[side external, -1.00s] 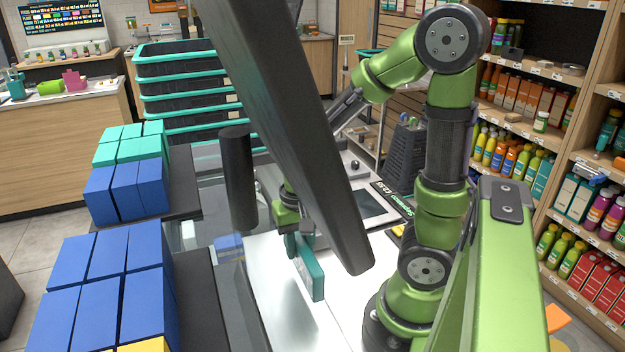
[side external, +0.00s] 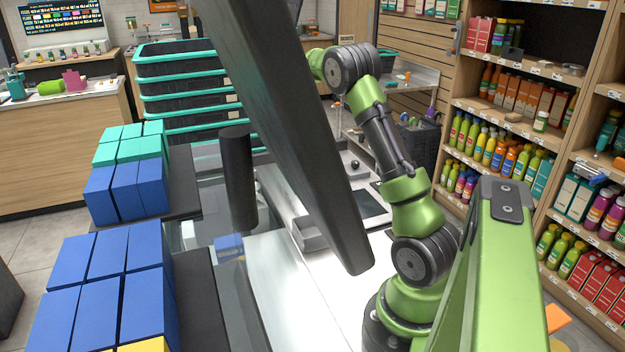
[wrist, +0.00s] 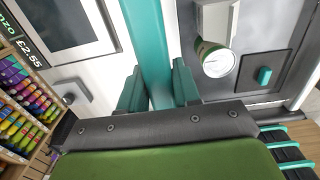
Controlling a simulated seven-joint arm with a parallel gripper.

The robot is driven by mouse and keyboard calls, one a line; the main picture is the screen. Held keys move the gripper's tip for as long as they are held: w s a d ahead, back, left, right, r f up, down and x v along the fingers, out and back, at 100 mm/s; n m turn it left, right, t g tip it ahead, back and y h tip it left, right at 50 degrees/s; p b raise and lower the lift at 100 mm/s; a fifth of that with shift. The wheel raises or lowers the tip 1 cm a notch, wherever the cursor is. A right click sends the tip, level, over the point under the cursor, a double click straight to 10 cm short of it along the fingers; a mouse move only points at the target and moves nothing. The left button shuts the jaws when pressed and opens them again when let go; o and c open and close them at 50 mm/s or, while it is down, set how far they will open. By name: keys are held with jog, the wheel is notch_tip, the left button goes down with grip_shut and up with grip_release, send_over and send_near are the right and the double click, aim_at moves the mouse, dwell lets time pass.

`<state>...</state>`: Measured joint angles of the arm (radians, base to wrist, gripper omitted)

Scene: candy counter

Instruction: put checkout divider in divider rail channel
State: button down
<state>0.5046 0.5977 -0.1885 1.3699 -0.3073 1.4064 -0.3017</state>
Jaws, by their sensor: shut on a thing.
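My gripper (wrist: 158,90) has its two teal fingers on either side of the checkout divider (wrist: 148,40), a long teal bar. It is shut on the bar, which runs up out of the wrist view. In the side view a large dark slanted panel hides my gripper and the divider. A grey low-walled channel (side external: 308,236) lies on the pale counter in the side view, just left of that panel. It may be the divider rail channel; I cannot tell for sure.
In the wrist view, a green and white round container (wrist: 215,60) and a teal button (wrist: 263,76) are right of the divider. A screen (wrist: 65,22) is on the left. Blue boxes (side external: 100,285) stand at the left, beside a dark post (side external: 238,178). Shelves of bottles fill the right.

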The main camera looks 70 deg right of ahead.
jog(key=d, duration=0.5)
jog(key=shift+w+d+f, duration=0.1)
jog(key=shift+w+f, duration=0.05)
jog(key=shift+f, duration=2.4)
jog(key=shift+w+f, duration=0.1)
jog(key=shift+f, duration=2.4)
jog(key=c, duration=0.8)
grip_release()
jog(key=shift+f, duration=0.15)
